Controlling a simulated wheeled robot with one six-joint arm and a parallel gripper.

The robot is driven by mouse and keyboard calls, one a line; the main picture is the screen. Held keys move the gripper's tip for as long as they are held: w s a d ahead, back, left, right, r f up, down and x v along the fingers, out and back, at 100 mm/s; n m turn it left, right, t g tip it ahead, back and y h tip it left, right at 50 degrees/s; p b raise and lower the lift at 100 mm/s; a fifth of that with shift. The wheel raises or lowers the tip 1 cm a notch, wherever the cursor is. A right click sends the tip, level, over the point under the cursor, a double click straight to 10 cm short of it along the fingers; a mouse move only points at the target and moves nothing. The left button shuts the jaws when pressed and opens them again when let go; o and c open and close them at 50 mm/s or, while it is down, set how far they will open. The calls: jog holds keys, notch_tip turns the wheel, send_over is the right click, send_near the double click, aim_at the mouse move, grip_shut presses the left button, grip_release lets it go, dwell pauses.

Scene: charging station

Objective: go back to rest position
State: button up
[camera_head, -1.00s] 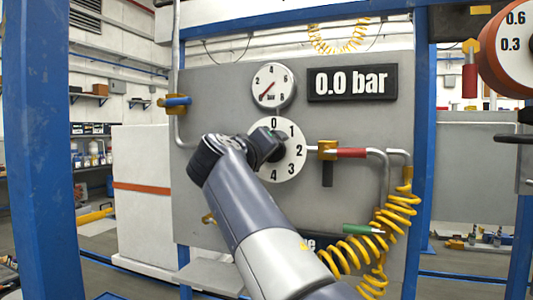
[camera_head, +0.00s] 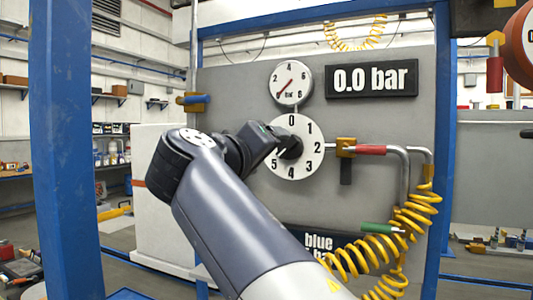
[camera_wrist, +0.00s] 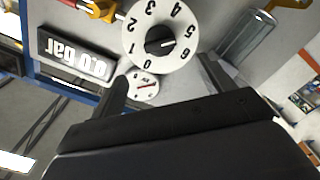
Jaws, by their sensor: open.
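My gripper (camera_head: 278,138) is in front of the upper left of the white numbered dial (camera_head: 297,168) on the grey panel. In the wrist view my gripper (camera_wrist: 163,78) has its two dark fingers apart with nothing held between them. The dial (camera_wrist: 135,40) and its black knob (camera_wrist: 160,42) lie beyond the fingertips, apart from them. The knob's white mark points between 5 and 6. My arm rises from the bottom of the head view and hides part of the panel.
Above the dial are a small round gauge (camera_head: 290,84) and a display (camera_head: 371,79) reading 0.0 bar. A red-handled valve (camera_head: 370,150) and yellow coiled hoses (camera_head: 410,215) are at right. Blue posts (camera_head: 66,150) flank the panel. A partly hidden blue-labelled sign (camera_head: 318,243) sits below.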

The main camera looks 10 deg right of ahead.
aim_at(287, 149)
jog(key=p+x, duration=0.1)
jog(key=x, duration=1)
jog(key=shift+s, duration=0.1)
